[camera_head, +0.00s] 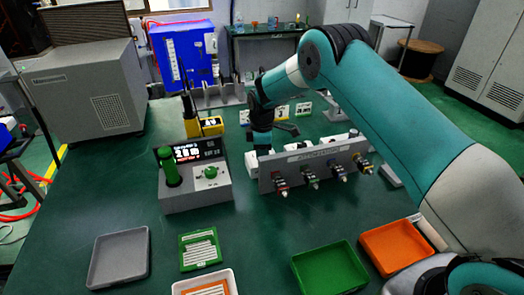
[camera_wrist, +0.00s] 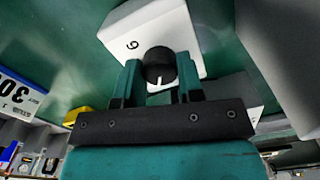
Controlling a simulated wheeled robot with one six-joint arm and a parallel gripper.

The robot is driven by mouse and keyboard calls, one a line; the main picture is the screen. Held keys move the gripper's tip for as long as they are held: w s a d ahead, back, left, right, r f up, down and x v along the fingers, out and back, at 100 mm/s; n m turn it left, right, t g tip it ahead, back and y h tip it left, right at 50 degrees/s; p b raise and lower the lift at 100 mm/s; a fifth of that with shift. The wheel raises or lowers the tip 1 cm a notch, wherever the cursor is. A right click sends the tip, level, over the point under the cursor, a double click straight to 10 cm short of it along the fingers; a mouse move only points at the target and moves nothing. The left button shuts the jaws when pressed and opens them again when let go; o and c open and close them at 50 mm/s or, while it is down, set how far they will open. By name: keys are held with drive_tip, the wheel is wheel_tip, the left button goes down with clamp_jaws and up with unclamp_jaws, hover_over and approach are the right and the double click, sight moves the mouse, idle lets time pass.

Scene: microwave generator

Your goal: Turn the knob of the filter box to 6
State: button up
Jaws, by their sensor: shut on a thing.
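The filter box is the white box (camera_wrist: 180,25) in the wrist view, with a round black knob (camera_wrist: 158,62) on its face. A digit that reads as 6 is printed on the face to the upper left of the knob. A white mark on the knob points down in the picture, toward my palm. My gripper (camera_wrist: 159,66) has its two teal fingers on either side of the knob, shut on it. In the head view my wrist is behind the attenuator panel (camera_head: 313,166), and the knob is hidden there.
A grey instrument (camera_head: 195,180) with a green knob and a green cylinder stands left of my arm. Several trays lie in front, among them a grey one (camera_head: 118,258) and a green one (camera_head: 330,270). A yellow device (camera_head: 211,126) stands behind.

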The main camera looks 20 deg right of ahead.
drive_tip(key=shift+m, duration=0.4)
drive_tip(key=m+b, duration=0.1)
drive_tip(key=m, duration=0.1)
drive_tip(key=shift+m, duration=0.4)
drive_tip(key=m+b, duration=0.1)
drive_tip(key=m, duration=0.2)
drive_tip(key=shift+m, duration=0.3)
drive_tip(key=m, duration=0.3)
drive_tip(key=shift+m+b, duration=0.35)
drive_tip(key=shift+m, duration=0.05)
drive_tip(key=m, duration=0.3)
drive_tip(key=shift+m, duration=0.3)
drive_tip(key=m, duration=0.4)
drive_tip(key=shift+b, duration=0.35)
drive_tip(key=m, duration=0.5)
drive_tip(key=shift+r, duration=0.1)
drive_tip(key=shift+m, duration=0.3)
drive_tip(key=o, duration=0.9)
